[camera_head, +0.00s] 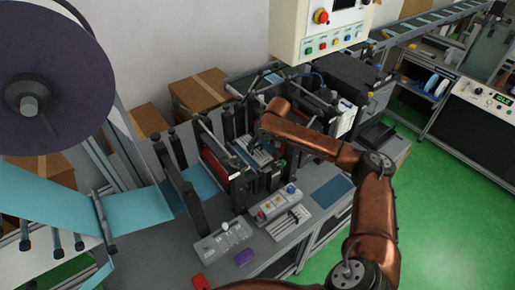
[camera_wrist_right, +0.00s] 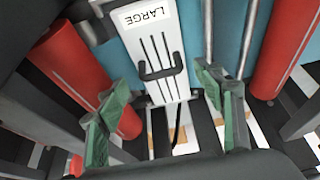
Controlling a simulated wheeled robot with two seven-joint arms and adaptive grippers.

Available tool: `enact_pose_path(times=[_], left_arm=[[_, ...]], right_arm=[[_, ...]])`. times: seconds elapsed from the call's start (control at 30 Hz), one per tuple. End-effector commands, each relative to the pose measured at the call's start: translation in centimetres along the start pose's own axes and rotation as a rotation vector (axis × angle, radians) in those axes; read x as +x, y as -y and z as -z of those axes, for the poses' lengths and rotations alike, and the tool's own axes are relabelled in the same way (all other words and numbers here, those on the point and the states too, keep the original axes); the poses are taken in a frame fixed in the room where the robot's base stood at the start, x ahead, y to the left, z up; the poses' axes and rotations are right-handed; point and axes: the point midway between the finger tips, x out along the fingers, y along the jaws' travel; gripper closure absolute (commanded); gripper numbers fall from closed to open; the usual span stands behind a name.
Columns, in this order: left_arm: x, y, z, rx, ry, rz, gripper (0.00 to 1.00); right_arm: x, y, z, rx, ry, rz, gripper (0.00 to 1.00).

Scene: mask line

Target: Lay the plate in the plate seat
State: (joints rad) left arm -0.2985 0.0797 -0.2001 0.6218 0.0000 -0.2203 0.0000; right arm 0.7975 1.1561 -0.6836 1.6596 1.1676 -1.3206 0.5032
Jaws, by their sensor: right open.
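A pale plate (camera_wrist_right: 150,42) labelled LARGE, with dark slots and a black handle (camera_wrist_right: 160,68), lies between two red rollers in the right wrist view. In the head view a pale piece (camera_head: 260,155) shows inside the machine (camera_head: 215,165), partly hidden by my right arm. My right gripper (camera_wrist_right: 163,97) is open, its green-padded fingers apart on either side of the plate's near end and handle. I cannot tell whether they touch it, or how the plate sits in its seat. My left gripper is out of view.
A blue mat (camera_head: 331,191) lies to the right. Dark uprights and red rollers (camera_wrist_right: 285,45) crowd the gripper. A control panel (camera_head: 322,30) hangs above.

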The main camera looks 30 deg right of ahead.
Motion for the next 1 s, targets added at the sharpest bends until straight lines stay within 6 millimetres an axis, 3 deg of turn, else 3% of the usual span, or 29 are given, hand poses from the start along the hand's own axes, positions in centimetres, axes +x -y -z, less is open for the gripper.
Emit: enact_pose_path(times=[0.2, 0.4, 1.0], left_arm=[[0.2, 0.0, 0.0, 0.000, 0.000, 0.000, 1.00], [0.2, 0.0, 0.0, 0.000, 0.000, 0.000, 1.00], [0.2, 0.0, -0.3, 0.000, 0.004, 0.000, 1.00]], right_arm=[[-4.5, 0.0, 0.0, -0.001, 0.000, -0.001, 0.38], [-6.8, 0.0, 0.0, 0.000, 0.001, 0.000, 0.38], [-7.4, 0.0, 0.0, 0.000, 0.001, 0.000, 0.38]])
